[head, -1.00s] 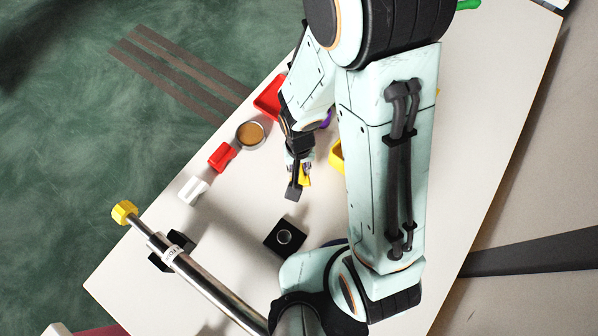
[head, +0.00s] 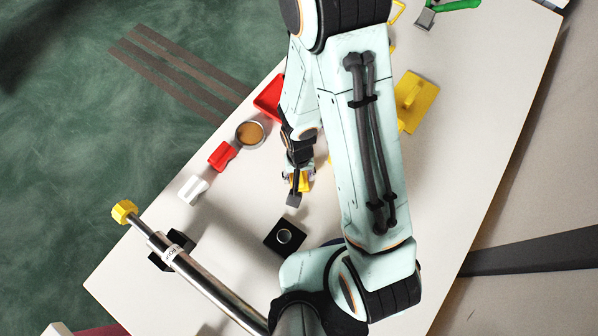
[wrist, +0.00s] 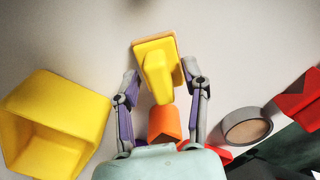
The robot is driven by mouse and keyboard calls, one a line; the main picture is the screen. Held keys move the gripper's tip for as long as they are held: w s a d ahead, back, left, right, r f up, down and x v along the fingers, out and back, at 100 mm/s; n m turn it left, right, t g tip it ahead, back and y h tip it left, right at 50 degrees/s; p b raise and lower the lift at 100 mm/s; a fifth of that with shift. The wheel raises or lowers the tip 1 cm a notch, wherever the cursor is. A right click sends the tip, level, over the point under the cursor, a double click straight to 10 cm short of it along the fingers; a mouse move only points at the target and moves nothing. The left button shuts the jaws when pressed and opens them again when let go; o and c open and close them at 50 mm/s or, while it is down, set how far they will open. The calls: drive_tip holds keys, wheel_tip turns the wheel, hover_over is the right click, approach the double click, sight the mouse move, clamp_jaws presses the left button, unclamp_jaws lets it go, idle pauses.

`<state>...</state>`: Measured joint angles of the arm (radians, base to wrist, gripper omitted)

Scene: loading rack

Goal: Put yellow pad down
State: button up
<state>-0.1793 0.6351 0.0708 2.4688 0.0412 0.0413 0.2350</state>
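The yellow pad (wrist: 157,62), a small block with a raised grip and a tan edge underneath, lies between and just beyond my fingertips in the wrist view. A bit of yellow also shows beside my gripper in the head view (head: 303,182). My gripper (wrist: 160,82) is open, with a finger on each side of the pad and a visible gap to its raised grip. The right fingertip is close to the pad's edge; whether it touches is unclear. The pad appears to be at the table surface.
A yellow bin (wrist: 52,125) stands left of my gripper. An orange piece (wrist: 165,122) shows between the fingers. A round dish (head: 250,134), a red block (head: 221,156), a white block (head: 193,188) and a black holder (head: 284,237) stand around. A larger yellow plate (head: 418,96) lies right of my arm.

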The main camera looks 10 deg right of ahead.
sight(302, 178)
drive_tip(key=shift+r, duration=0.15)
wheel_tip(302, 178, up, 14)
drive_tip(key=s+d+r+n, duration=0.1)
drive_tip(key=s+d+r, duration=0.3)
drive_tip(key=s+r, duration=0.4)
drive_tip(key=shift+s+r+y, duration=0.35)
drive_tip(key=shift+s+y, duration=0.05)
drive_tip(key=shift+s, duration=0.75)
drive_tip(key=shift+o, duration=0.3)
